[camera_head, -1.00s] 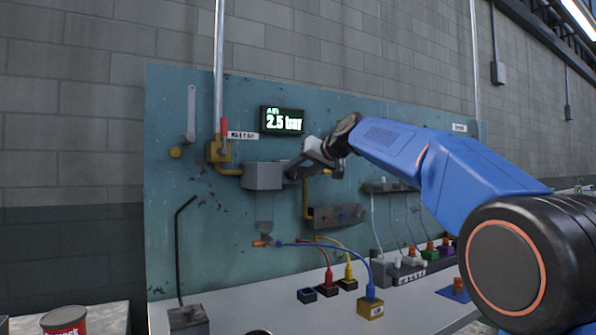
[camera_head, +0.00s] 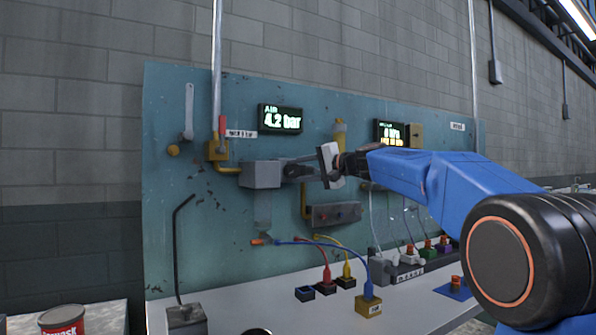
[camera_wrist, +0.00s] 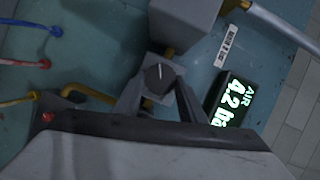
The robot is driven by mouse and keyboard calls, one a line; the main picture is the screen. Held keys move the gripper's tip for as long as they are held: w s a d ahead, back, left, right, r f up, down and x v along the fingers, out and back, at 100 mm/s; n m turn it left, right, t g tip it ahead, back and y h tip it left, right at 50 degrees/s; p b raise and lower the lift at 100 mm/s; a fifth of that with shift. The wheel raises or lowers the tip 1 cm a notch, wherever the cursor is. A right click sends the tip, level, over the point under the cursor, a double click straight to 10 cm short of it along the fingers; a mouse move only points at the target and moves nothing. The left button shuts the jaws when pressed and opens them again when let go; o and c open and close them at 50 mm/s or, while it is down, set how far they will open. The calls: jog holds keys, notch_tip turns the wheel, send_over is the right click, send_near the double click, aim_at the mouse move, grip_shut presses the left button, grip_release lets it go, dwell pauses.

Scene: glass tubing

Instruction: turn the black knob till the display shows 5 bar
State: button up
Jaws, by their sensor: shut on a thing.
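The AIR display (camera_head: 281,119) on the teal panel reads 4.2 bar; it also shows in the wrist view (camera_wrist: 232,98). The black knob (camera_wrist: 158,78), with a pale pointer line, sits on the side of the grey regulator box (camera_head: 261,175). My gripper (camera_head: 290,172) reaches in from the right and is shut on the black knob. In the wrist view my gripper (camera_wrist: 160,84) has one finger on each side of the knob. In the head view the fingers largely hide the knob.
A second display (camera_head: 390,133) is on the panel at right, partly behind my arm. A yellow pipe (camera_head: 228,170) and red-handled valve (camera_head: 223,126) are left of the regulator. Coloured cables (camera_head: 325,262) and small blocks stand below on the white bench.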

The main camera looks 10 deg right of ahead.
jog(key=shift+f+m+t+y, duration=0.2)
jog(key=shift+m+t+y, duration=0.15)
jog(key=shift+m, duration=0.65)
jog(key=o, duration=1)
jog(key=shift+o, duration=0.2)
jog(key=shift+s+d, duration=0.1)
jog(key=v, duration=1.7)
jog(key=shift+s+d+f, duration=0.1)
jog(key=shift+d, duration=0.05)
